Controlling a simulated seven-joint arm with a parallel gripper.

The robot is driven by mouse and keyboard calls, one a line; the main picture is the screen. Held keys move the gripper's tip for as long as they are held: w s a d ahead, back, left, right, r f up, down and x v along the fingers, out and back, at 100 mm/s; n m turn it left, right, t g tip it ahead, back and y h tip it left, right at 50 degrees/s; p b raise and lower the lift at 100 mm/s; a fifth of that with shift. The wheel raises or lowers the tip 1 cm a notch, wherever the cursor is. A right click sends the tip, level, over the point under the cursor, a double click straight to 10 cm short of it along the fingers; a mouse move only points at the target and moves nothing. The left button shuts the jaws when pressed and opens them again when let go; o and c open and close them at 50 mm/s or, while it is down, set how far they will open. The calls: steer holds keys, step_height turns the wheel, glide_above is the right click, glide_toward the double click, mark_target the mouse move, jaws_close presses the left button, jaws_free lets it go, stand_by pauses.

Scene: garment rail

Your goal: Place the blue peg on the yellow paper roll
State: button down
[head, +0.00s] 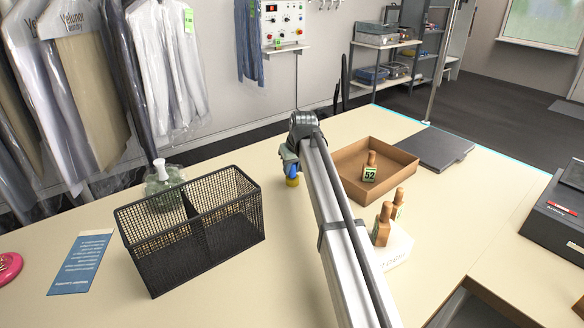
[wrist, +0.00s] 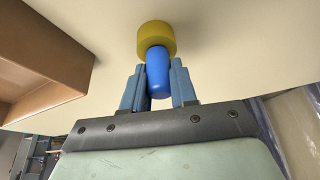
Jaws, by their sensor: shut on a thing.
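The blue peg (wrist: 158,76) stands between the two fingers of my gripper (wrist: 158,82) in the wrist view, and the gripper is shut on it. The yellow paper roll (wrist: 157,36) shows just past the end of the peg, and the peg overlaps its edge. I cannot tell whether the peg rests on the roll or is slightly above it. In the head view the yellow roll (head: 293,181) sits on the table, with the blue peg (head: 290,170) right above it. My gripper and arm partly hide both there.
A black mesh basket (head: 190,232) stands to the left, with a clear bottle behind it. A brown tray (head: 345,180) with a tag numbered 52 lies to the right. The table between basket and roll is clear.

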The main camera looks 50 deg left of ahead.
steer(key=shift+f, duration=0.15)
steer(key=c, duration=0.9)
jaws_free()
steer(key=v, duration=1.2)
steer(key=shift+d, duration=0.1)
